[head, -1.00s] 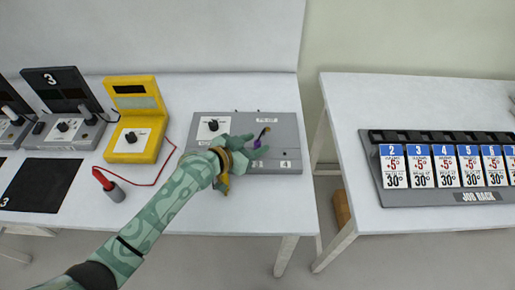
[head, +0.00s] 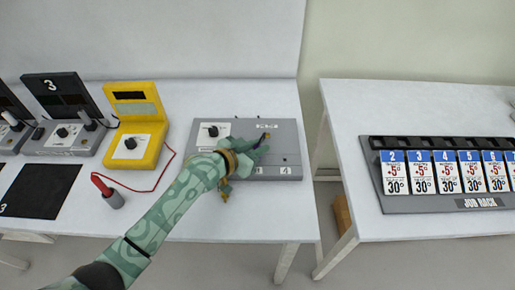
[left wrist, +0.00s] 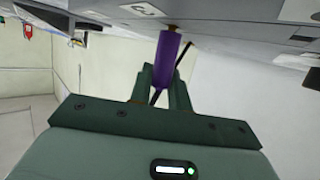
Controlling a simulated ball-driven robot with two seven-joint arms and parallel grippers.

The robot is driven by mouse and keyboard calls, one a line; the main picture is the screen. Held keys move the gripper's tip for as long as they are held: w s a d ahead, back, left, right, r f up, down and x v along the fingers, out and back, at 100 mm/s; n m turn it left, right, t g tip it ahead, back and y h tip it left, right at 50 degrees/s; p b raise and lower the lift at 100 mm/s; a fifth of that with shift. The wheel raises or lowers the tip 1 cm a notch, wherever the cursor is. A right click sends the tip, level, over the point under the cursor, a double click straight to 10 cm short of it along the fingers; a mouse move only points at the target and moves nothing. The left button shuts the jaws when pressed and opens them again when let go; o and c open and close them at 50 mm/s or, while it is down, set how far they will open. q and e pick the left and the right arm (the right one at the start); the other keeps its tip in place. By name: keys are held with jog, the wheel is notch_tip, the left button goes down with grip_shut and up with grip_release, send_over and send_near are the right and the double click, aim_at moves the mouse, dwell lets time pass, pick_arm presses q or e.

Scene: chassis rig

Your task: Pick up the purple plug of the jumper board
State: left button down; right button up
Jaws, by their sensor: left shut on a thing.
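The jumper board is a grey box (head: 290,160) on the left table, with a dial on a white label and several numbered labels. My left gripper (head: 262,146) is over the right half of the board. In the left wrist view its two fingers (left wrist: 165,88) are shut on the purple plug (left wrist: 167,55), a purple cylinder with a dark lead beside it. The plug's brassy end is at the board's grey face; I cannot tell whether it is seated or just clear. In the head view the plug is mostly hidden by the gripper. My right gripper is not in view.
A yellow meter (head: 137,130) with a red lead and a red-handled probe (head: 108,191) stands left of the board. Grey units and a black mat (head: 38,191) lie farther left. A job rack (head: 445,190) with cards is on the right table, across a gap.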

aim_at(257, 147)
pick_arm(q)
notch_tip(257, 147, up, 3)
jog(key=shift+s+r+p, duration=0.1)
jog(key=shift+r+p, duration=0.1)
jog(key=shift+p, duration=0.55)
jog(key=s+a+r+p, duration=0.2)
jog(key=s+r+p, duration=0.3)
jog(key=s+r, duration=0.4)
jog(key=s, duration=0.4)
jog(key=shift+s+a+p, duration=0.3)
jog(key=shift+p, duration=0.05)
jog(key=shift+w, duration=0.1)
